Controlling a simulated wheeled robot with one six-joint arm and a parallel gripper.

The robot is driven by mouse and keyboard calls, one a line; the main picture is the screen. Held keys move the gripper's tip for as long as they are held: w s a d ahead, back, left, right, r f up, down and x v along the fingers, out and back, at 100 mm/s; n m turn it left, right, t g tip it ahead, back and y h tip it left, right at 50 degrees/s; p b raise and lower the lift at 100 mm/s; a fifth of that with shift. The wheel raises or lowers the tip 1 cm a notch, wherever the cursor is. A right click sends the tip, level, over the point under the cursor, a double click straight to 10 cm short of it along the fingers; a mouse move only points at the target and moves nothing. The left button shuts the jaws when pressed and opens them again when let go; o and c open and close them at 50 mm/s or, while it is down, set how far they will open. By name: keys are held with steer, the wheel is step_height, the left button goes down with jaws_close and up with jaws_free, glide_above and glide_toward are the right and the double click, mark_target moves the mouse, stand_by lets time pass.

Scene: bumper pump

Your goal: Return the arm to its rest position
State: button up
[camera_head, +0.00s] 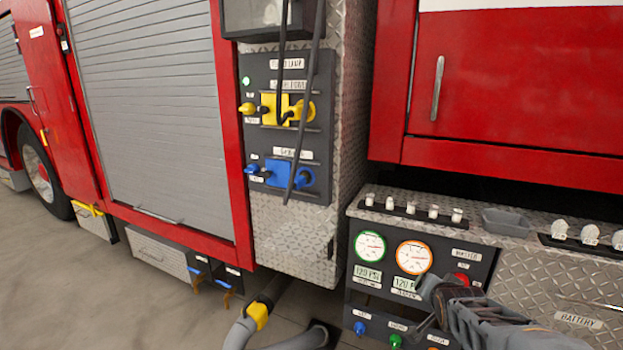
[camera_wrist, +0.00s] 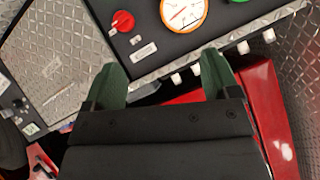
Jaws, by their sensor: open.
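My gripper (camera_head: 428,305) is at the lower right in the head view, in front of the pump panel (camera_head: 477,243) of a red fire truck. In the wrist view my gripper (camera_wrist: 160,80) shows two dark green fingers spread wide apart, with nothing between them. The red master knob (camera_head: 462,280) is just above and right of my gripper in the head view. It also shows in the wrist view (camera_wrist: 122,21), beyond the fingers and apart from them. My arm hides part of the panel's lower right.
The panel has a green-ringed gauge (camera_head: 370,246), an orange-ringed gauge (camera_head: 414,257) and a blue knob (camera_head: 360,328). A grey tray (camera_head: 506,222) sits on the ledge above. A grey hose with a yellow collar (camera_head: 257,315) lies at the left. The floor (camera_head: 90,310) farther left is clear.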

steer(key=s+a+r+n+g+y+p, duration=0.1)
steer(key=s+a+r+n+g+p, duration=0.2)
steer(key=s+a+r+p, duration=0.3)
steer(key=s+a+r+n+g+y+p, duration=0.2)
steer(key=s+a+r+n+p, duration=0.3)
steer(key=s+r+p, duration=0.5)
steer(key=shift+s+a+r+g, duration=0.25)
steer(key=shift+a+r+g, duration=0.1)
steer(key=shift+a+g, duration=0.55)
